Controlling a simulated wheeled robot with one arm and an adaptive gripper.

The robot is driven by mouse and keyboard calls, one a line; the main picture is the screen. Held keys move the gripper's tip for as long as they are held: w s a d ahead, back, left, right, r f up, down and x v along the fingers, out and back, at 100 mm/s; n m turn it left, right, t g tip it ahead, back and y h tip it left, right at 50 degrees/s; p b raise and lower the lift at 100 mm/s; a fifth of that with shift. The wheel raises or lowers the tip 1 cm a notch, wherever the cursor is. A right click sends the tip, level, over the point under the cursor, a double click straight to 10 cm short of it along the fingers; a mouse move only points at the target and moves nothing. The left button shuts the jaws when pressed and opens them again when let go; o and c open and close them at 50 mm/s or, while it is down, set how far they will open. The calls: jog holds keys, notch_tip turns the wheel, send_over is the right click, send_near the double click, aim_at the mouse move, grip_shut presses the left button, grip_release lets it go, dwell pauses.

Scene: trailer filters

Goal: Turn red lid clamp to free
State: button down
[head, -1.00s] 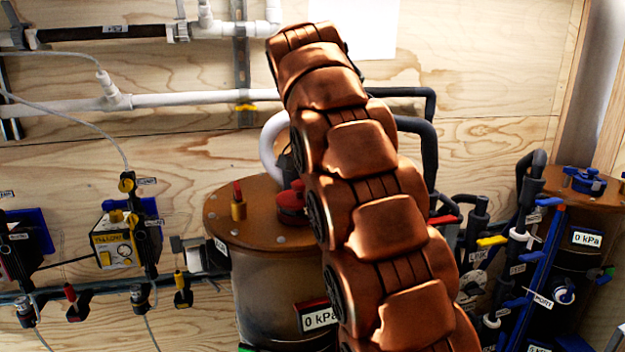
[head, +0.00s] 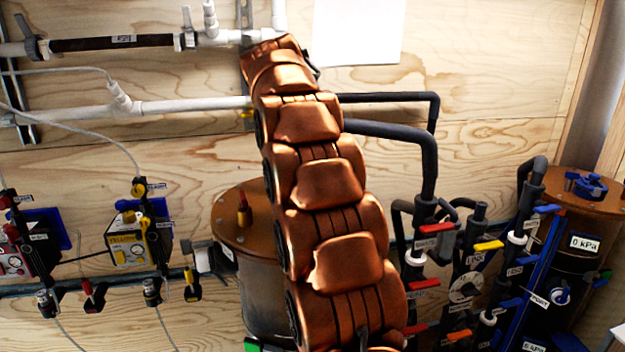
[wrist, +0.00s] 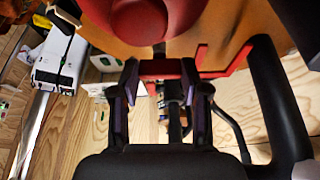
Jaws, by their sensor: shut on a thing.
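In the wrist view my gripper (wrist: 160,85) has its two dark fingers on either side of a red bar, which appears to be part of the red lid clamp (wrist: 158,68). The fingers are shut on it. A rounded red knob (wrist: 155,18) sits above the bar, close to the brown lid (wrist: 235,30). A red bracket-like piece (wrist: 225,65) extends to the right. In the head view the brown-lidded tank (head: 226,225) stands behind my copper arm. My gripper and the clamp are hidden there behind the arm.
Dark pipes (head: 428,165) and valves (head: 440,235) crowd the right. A yellow gauge box (head: 128,243) is at left. A second tank (head: 600,195) stands at far right.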

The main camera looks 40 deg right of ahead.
jog(key=shift+s+d, duration=0.1)
dwell(0.5)
jog(key=c, duration=0.8)
grip_release()
jog(key=shift+o, duration=1.2)
